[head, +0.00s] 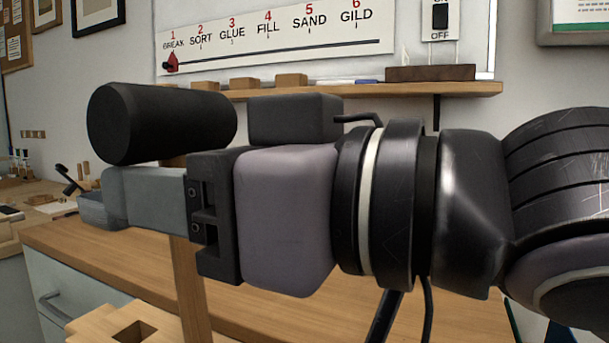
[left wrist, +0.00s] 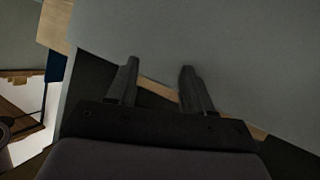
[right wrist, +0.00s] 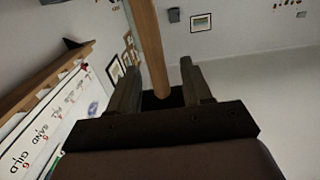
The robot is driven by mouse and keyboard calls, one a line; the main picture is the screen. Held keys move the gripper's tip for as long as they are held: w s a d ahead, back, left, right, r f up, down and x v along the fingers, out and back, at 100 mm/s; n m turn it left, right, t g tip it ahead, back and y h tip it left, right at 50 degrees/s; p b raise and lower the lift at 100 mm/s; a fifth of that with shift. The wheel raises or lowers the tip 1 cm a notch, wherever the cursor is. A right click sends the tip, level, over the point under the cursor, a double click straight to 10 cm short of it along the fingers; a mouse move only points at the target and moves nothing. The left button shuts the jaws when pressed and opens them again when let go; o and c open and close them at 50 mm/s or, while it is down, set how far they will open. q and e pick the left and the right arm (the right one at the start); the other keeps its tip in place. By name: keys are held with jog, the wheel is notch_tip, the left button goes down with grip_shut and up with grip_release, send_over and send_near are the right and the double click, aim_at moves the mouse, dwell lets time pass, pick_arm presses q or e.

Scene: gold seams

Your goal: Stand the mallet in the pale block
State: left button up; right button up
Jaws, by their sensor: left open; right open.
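The mallet has a thick black cylindrical head (head: 160,122) and a wooden handle (head: 192,300). It is upright, head on top, with the handle running down out of the bottom of the head view. The pale block (head: 95,328) shows partly at the lower left, with a square hole (head: 133,331) that looks empty. The handle comes down over the block right of that hole; its lower end is out of view, so I cannot tell whether it is seated. My right gripper (head: 105,198) is open around the handle (right wrist: 148,35), just below the head. My left gripper (left wrist: 155,85) is open and empty.
A wooden bench (head: 85,255) lies behind and below my right arm. A wall shelf (head: 445,89) with small wooden blocks (head: 243,84) runs behind it, under a labelled step chart (head: 275,35). A second worktop (head: 35,195) with small tools stands at the far left.

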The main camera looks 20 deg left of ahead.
dwell(0.4)
jog(key=d+b, duration=0.2)
jog(key=d, duration=0.7)
jog(key=shift+s+r, duration=0.15)
jog(key=shift+s, duration=0.25)
dwell(0.3)
notch_tip(320, 180, up, 6)
jog(key=p, duration=0.4)
dwell(0.5)
